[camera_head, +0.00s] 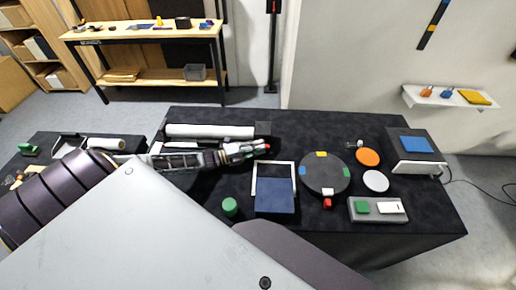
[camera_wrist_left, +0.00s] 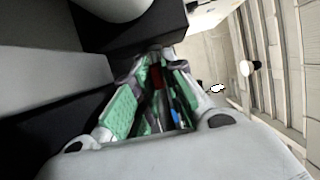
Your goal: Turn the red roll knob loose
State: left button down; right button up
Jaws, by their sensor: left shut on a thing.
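The red roll knob (camera_head: 267,140) shows as a small red spot at the right end of a white roll (camera_head: 210,131), which lies along the back edge of the dark table. My left gripper (camera_head: 258,148) reaches in from the left, just in front of the roll, with its fingertips at the knob. In the left wrist view, the green-padded fingers of my left gripper (camera_wrist_left: 158,72) are closed around a dark red piece (camera_wrist_left: 156,78), which appears to be the knob. The fingers hide most of it. My right gripper is not in view.
A white frame (camera_head: 273,164) and blue pad (camera_head: 274,196) lie in front of the gripper. A round grey disc (camera_head: 325,173) with coloured tabs is to the right. A green cylinder (camera_head: 230,207) stands near the front edge. A wooden shelf (camera_head: 150,32) is behind.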

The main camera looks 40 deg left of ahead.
pick_arm(q)
jog(key=shift+a, duration=0.1)
jog(key=c, duration=1.5)
grip_release()
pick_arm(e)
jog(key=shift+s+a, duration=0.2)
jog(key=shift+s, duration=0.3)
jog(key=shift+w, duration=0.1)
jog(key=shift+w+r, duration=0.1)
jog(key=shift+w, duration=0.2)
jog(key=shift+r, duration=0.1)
